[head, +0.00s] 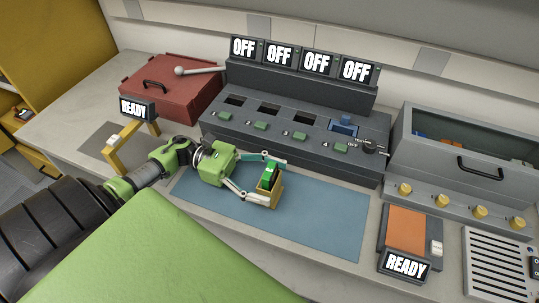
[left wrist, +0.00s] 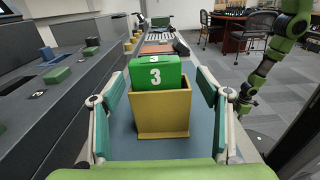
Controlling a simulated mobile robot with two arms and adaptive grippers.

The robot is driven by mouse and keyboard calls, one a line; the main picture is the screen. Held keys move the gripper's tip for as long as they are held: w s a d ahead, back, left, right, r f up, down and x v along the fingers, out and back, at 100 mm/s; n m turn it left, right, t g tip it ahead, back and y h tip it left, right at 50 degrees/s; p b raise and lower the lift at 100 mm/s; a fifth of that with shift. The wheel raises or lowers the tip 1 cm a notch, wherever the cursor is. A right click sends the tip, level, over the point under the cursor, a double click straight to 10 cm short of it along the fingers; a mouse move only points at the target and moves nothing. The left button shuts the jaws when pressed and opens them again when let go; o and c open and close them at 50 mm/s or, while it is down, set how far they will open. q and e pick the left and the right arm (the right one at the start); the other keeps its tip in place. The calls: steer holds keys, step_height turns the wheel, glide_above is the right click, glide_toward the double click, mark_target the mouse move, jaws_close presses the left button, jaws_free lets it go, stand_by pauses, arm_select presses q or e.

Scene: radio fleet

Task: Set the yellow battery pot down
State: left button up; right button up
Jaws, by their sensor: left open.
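The yellow battery pot (head: 264,197) stands upright on the blue mat (head: 320,222), with a green battery marked 3 (head: 271,174) in it. In the left wrist view the pot (left wrist: 163,115) is straight ahead, and the battery (left wrist: 155,76) rises above its rim. My left gripper (head: 275,183) is open, with one finger on each side of the pot. In the left wrist view gaps show between the fingers and the pot walls. A green arm of mine shows at the right of the left wrist view; its gripper end (left wrist: 244,104) is small and partly hidden.
A dark charger console (head: 290,125) with several OFF screens stands behind the mat. A red toolbox (head: 172,95) is at the back left, a yellow stand with a READY sign (head: 137,108) before it. An orange pad (head: 407,230) lies right; the mat's right part is clear.

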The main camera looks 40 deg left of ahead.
arm_select(q)
steer(key=c, duration=1)
steer(key=shift+c, duration=1.3)
arm_select(e)
steer(key=shift+s+d+f, duration=0.1)
steer(key=shift+s+d, duration=0.05)
steer(key=shift+s, duration=0.35)
